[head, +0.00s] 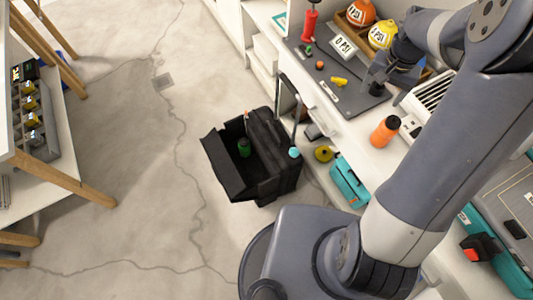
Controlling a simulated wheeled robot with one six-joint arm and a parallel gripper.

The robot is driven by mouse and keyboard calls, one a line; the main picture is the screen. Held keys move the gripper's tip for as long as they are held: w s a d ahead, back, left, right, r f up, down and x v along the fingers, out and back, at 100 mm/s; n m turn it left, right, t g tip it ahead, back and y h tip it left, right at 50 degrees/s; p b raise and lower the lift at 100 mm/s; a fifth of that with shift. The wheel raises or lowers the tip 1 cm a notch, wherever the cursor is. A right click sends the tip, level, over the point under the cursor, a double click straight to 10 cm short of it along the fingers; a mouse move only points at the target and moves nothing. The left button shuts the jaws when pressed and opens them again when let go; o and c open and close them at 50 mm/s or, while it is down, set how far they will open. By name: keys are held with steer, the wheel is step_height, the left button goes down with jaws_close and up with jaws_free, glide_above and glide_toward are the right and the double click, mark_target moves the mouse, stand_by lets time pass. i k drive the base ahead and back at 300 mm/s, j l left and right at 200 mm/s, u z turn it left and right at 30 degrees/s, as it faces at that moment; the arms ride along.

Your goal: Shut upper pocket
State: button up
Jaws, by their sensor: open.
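A green item (244,147) sits inside the opening. I cannot tell whether this is the upper pocket, or whether another pocket lies under it. My gripper (377,83) is at the upper right, over the counter and far from the case. It is open; its fingertips are small and partly hidden by my arm.
A wooden-legged table (60,180) stands at the left. The cracked floor (120,150) between is clear.

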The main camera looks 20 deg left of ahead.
mark_target(225, 167)
steer(key=u, duration=1.2)
